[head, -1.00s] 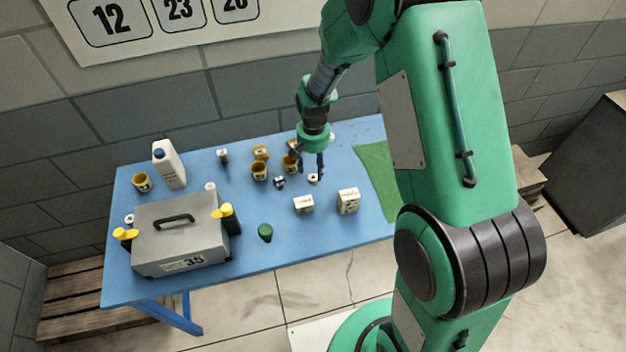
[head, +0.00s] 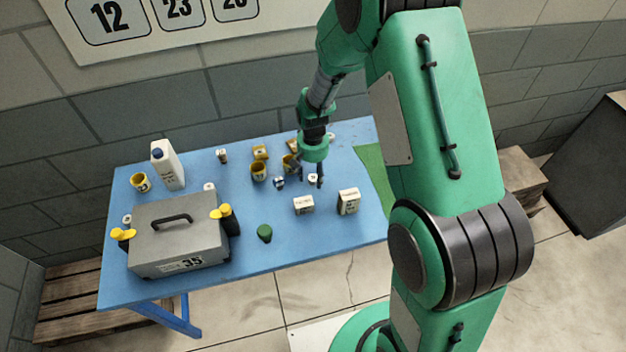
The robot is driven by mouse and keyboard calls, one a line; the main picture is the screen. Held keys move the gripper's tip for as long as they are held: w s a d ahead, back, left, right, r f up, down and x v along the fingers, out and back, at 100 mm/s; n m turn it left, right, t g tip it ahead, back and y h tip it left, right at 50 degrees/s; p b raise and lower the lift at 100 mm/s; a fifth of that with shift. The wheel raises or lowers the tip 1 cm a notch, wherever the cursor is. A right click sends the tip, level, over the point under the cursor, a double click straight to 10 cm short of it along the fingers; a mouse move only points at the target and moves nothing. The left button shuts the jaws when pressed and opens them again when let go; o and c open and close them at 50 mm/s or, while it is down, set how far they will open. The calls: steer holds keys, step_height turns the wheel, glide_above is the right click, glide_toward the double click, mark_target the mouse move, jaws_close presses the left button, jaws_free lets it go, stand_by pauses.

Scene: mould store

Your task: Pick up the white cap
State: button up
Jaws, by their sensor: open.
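A small white round piece (head: 313,178), which looks like the white cap, lies on the blue table right of centre. My gripper (head: 309,177) points down over it, open, with dark fingers close around or just beside the piece. I cannot tell whether a finger touches it. Other small white pieces stand on the table: one behind the grey case (head: 209,187), one at its left (head: 127,219) and one near the back edge (head: 331,136).
Two small boxes (head: 303,204) (head: 348,201) stand in front of my gripper. Yellow cups (head: 259,172) and a small dark-and-white item (head: 278,183) are at its left. The grey case (head: 180,240), white bottle (head: 168,165) and green piece (head: 264,232) are further left. A green mat (head: 373,170) lies right.

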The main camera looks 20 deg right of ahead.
mark_target(314, 179)
steer(key=c, duration=0.9)
steer(key=shift+r, duration=0.1)
steer(key=shift+r, duration=0.5)
steer(key=shift+s+r+p, duration=0.2)
steer(key=shift+r+p, duration=0.15)
steer(key=shift+r, duration=0.3)
steer(key=shift+s+r+p, duration=0.2)
steer(key=shift+r+p, duration=0.15)
steer(key=shift+r, duration=0.25)
steer(key=s, duration=0.5)
steer(key=s+r+p, duration=0.1)
steer(key=s, duration=0.4)
steer(key=s+p, duration=0.1)
steer(key=s, duration=0.4)
steer(key=shift+s+d+r, duration=0.1)
steer(key=shift+d+r, duration=0.05)
steer(key=shift+d, duration=0.1)
steer(key=shift+c, duration=0.4)
